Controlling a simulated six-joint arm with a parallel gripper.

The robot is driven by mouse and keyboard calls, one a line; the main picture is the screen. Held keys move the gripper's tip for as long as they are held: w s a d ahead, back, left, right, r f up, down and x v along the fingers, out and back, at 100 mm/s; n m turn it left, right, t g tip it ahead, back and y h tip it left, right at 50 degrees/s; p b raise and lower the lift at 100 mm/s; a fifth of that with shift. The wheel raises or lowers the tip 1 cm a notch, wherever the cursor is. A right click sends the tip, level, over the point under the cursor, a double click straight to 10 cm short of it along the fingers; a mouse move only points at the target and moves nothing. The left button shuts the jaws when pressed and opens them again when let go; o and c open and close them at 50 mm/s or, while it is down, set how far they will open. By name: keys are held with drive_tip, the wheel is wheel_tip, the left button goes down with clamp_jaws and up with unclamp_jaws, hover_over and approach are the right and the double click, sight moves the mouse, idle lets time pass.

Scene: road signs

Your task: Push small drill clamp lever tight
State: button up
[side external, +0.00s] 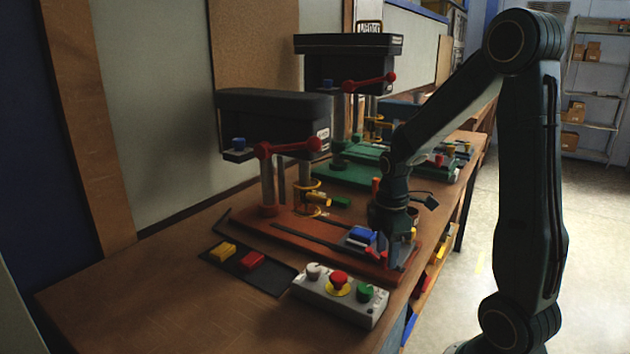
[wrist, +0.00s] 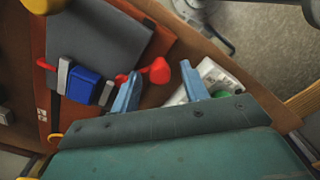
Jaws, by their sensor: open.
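The small drill (side external: 275,115) stands nearest in the side view, with a black head over an orange-red base (side external: 325,242). On the base's right end sits a clamp holding a blue block (side external: 362,236), which also shows in the wrist view (wrist: 86,87) between two grey jaws. The red clamp lever (wrist: 159,70) ends in a round red knob, to the right of the block. My gripper (wrist: 160,80) is open, with its blue fingertips on either side of the knob's picture position. Whether they touch the knob, I cannot tell. In the side view my gripper (side external: 397,258) is low beside the clamp.
A control box (side external: 340,293) with red and green buttons stands in front of the base. A black tray (side external: 247,265) with yellow and red pieces lies to its left. A larger drill (side external: 348,60) with a green base stands behind. The table's front left is clear.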

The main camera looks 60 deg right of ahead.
clamp_jaws()
drive_tip(key=shift+s+d+n, duration=0.1)
drive_tip(key=shift+d+n, duration=0.05)
drive_tip(key=shift+n, duration=0.15)
drive_tip(key=d+n, duration=0.2)
drive_tip(key=n, duration=0.1)
drive_tip(key=shift+s+n, duration=0.3)
drive_tip(key=shift+s, duration=0.05)
drive_tip(key=shift+d+n, duration=0.55)
drive_tip(key=shift+n, duration=0.45)
drive_tip(key=shift+d+n, duration=0.55)
drive_tip(key=shift+n, duration=0.45)
unclamp_jaws()
